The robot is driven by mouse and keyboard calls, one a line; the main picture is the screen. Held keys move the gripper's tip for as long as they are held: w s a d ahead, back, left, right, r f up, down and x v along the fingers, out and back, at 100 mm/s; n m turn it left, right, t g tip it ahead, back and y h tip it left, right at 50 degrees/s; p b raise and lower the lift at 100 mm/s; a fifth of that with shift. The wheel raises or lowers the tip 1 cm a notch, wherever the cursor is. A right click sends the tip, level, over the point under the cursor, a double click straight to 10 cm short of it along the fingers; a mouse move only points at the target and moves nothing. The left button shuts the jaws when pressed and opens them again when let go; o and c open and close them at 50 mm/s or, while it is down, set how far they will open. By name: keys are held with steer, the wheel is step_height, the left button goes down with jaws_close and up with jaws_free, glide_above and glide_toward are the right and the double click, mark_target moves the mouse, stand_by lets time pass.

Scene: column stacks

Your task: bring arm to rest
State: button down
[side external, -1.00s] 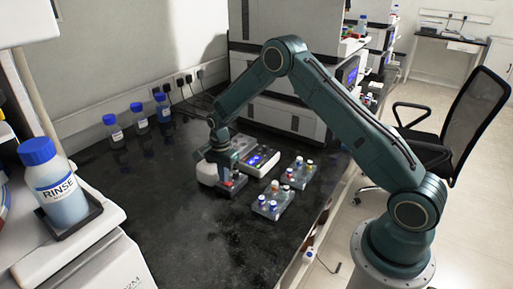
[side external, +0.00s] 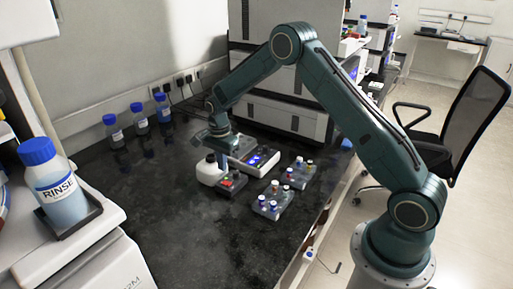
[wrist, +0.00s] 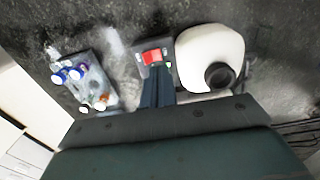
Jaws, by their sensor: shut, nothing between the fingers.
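My gripper (side external: 222,156) hangs pointing down above the bench, just over the white rounded device. It is shut and empty. In the wrist view its closed dark fingers (wrist: 157,92) show at the middle, in front of a small dark unit (wrist: 144,58) with a red and a green part. The arm is bent, with its elbow raised high. The white device (side external: 208,172) has a black round top, which also shows in the wrist view (wrist: 212,45). The dark unit (side external: 236,187) sits against its front right.
Two vial racks, one nearer (side external: 269,212) and one farther (side external: 299,181), stand to the right on the dark bench (side external: 190,240). A console with a lit blue screen (side external: 262,158) is behind them. Blue-capped bottles (side external: 138,118) line the wall. The front bench area is clear.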

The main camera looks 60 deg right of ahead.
steer(key=shift+r, duration=0.1)
steer(key=s+a+r+n+t, duration=0.1)
steer(key=s+a+r+n, duration=0.2)
steer(key=r, duration=0.4)
steer(key=s+r+n+t, duration=0.1)
steer(key=s+r+n, duration=0.1)
steer(key=s+r, duration=0.5)
steer(key=s+a+r+n+t, duration=0.1)
steer(key=s+a+r+n, duration=0.15)
steer(key=r, duration=0.55)
steer(key=s+a+r+n+t, duration=0.1)
steer(key=s+n, duration=0.4)
steer(key=s, duration=0.6)
steer(key=s+a+r+n+t, duration=0.1)
steer(key=s+r+n, duration=0.2)
steer(key=s, duration=0.8)
steer(key=shift+s+a+n+t, duration=0.3)
steer(key=shift+s+a+n, duration=0.05)
steer(key=shift+n, duration=0.9)
